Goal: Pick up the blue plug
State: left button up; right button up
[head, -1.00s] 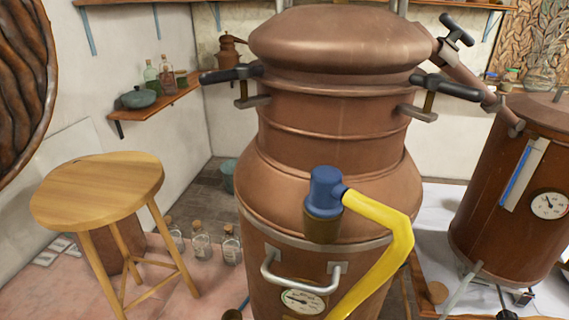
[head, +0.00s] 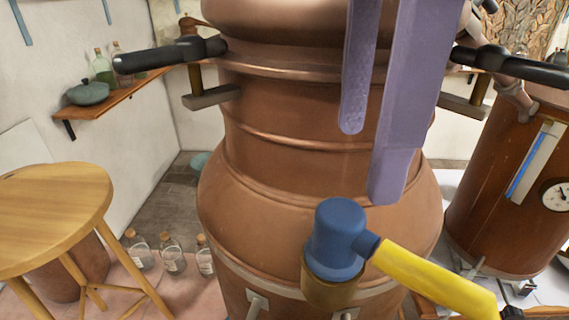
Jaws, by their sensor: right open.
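The blue plug (head: 338,232) is a rounded blue cap with a short side neck, low in the middle of the head view. It sits upright on a brass-brown socket (head: 330,288) on the front of the copper still (head: 270,165). A yellow hose (head: 425,283) runs from its neck to the lower right. My right gripper (head: 369,160) reaches down from the top with two purple fingers. The fingers are apart with nothing between them. Their tips hang above the plug, slightly to its right, and do not touch it. My left gripper is not in view.
Black clamp handles (head: 165,55) stick out from the still on both sides. A wooden stool (head: 50,215) stands at the left, with several corked bottles (head: 172,255) on the floor beside it. A second copper vessel with a gauge (head: 555,195) stands at the right.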

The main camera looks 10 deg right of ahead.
aim_at(343, 211)
notch_tip(343, 211, down, 2)
jog(key=shift+s+f, duration=0.1)
jog(key=shift+f, duration=0.05)
jog(key=f+p, duration=0.2)
jog(key=a+f+p, duration=0.1)
jog(key=f+p, duration=0.1)
jog(key=shift+s+f, duration=0.15)
jog(key=shift+f, duration=0.55)
grip_shut()
